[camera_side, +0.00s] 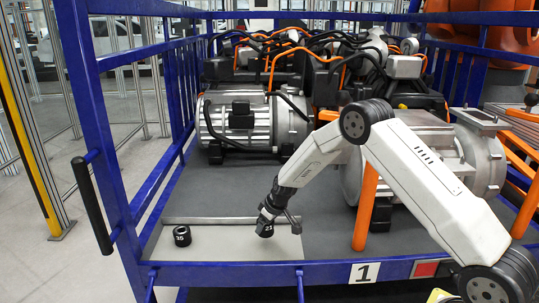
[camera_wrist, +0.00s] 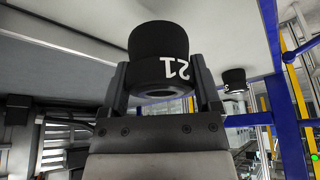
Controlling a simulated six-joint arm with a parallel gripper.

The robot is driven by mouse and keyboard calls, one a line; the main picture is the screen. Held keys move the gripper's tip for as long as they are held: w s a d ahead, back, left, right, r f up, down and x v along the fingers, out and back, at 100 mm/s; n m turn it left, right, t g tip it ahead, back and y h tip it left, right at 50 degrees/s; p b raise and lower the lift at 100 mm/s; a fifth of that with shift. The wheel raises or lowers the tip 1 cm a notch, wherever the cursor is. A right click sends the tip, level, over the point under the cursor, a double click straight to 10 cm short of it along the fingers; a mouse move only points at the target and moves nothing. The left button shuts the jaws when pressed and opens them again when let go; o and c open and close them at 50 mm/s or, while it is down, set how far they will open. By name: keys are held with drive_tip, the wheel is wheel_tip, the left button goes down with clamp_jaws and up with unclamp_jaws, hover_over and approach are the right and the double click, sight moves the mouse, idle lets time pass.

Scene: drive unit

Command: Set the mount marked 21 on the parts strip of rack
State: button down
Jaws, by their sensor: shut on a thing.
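The black mount marked 21 (camera_wrist: 160,55) is between the two fingers of my gripper (camera_wrist: 165,85) in the wrist view, its white number facing the camera. In the side view the same mount (camera_side: 265,227) hangs from my gripper (camera_side: 268,212), slightly tilted, over the right part of the light grey parts strip (camera_side: 222,244). I cannot tell whether its lower end touches the strip. My gripper is shut on it. The strip lies along the front edge of the blue rack (camera_side: 225,272).
Another black mount (camera_side: 182,236), its number seemingly 15, stands upright at the strip's left end; it also shows in the wrist view (camera_wrist: 234,80). The strip between the mounts is bare. A low ledge (camera_side: 215,220) runs behind. An orange post (camera_side: 365,210) and motor (camera_side: 250,122) stand nearby.

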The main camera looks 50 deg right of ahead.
sight(261, 240)
drive_tip(key=shift+w+f, duration=0.3)
drive_tip(key=shift+f, duration=1.5)
drive_tip(key=shift+f, duration=0.2)
unclamp_jaws()
drive_tip(key=shift+r, duration=0.1)
drive_tip(key=shift+v, duration=0.8)
drive_tip(key=v, duration=1)
drive_tip(key=shift+r, duration=0.25)
